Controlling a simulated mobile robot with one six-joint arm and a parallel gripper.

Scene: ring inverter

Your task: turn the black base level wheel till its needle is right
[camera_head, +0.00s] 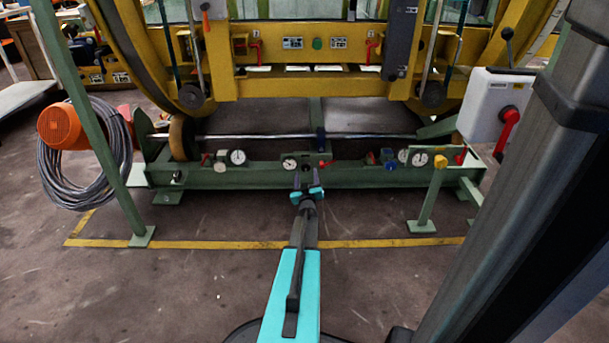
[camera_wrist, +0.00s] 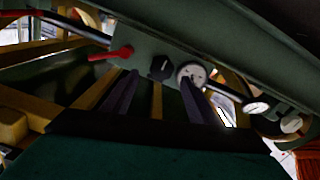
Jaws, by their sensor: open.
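The black wheel (camera_wrist: 160,68) is a small dark knob on the green base beam. In the wrist view it sits between a red lever and a white round gauge (camera_wrist: 190,73). The gauge's needle is too small to read; the gauge also shows in the head view (camera_head: 289,163). My gripper (camera_head: 306,178) is open and empty, pointing at the beam. In the wrist view its two dark fingers (camera_wrist: 158,80) stand apart, with the wheel in view between their tips. I cannot tell whether they touch it. In the head view the wheel is hard to make out behind the gripper.
The red lever (camera_wrist: 112,53) is close beside the wheel. A green post (camera_head: 429,195) with a yellow top stands right.

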